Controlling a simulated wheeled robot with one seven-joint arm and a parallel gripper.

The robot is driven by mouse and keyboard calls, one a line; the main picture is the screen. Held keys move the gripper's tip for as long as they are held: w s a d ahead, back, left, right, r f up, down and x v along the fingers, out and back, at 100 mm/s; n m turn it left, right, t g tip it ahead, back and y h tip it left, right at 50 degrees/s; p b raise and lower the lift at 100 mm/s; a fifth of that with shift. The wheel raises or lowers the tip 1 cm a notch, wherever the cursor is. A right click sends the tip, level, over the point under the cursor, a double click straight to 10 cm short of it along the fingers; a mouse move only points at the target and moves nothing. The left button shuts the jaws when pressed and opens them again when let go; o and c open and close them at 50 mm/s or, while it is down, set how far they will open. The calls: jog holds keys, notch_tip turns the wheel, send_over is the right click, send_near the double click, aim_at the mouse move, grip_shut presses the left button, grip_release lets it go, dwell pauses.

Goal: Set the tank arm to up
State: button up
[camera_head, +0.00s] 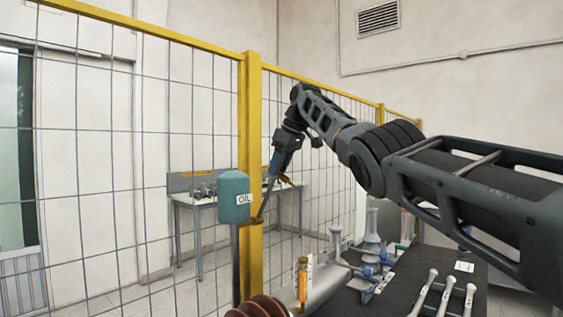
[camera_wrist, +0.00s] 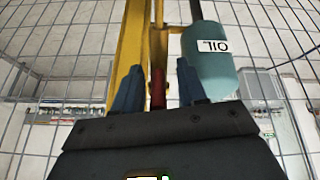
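The teal oil tank (camera_head: 235,197), labelled OIL, is beside the yellow fence post. It shows upside down in the wrist view (camera_wrist: 209,62). My gripper (camera_head: 275,172) is just right of the tank, pointing down. A thin dark rod (camera_head: 267,197) runs down below it toward the post; I cannot tell whether this is the tank arm. In the wrist view, my gripper's two blue fingers (camera_wrist: 158,70) are apart. A red piece (camera_wrist: 158,88) lies between them, with a visible gap on each side. Whether it belongs to the tank arm is unclear.
The yellow post (camera_head: 249,130) and wire fence (camera_head: 100,160) are close to the gripper. A dark bench (camera_head: 400,290) with rods and grey fittings is at lower right. A brown ribbed bushing (camera_head: 262,308) is at the bottom. A small table (camera_head: 215,198) stands behind the fence.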

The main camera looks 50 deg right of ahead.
jog(key=shift+w+a+f, duration=0.1)
jog(key=shift+w+f, duration=0.15)
jog(key=shift+f, duration=0.1)
jog(key=shift+s+r, duration=0.25)
jog(key=shift+r, duration=0.1)
jog(key=b+v, duration=0.1)
jog(key=v, duration=0.6)
jog(key=shift+r, duration=0.25)
jog(key=shift+s, duration=0.1)
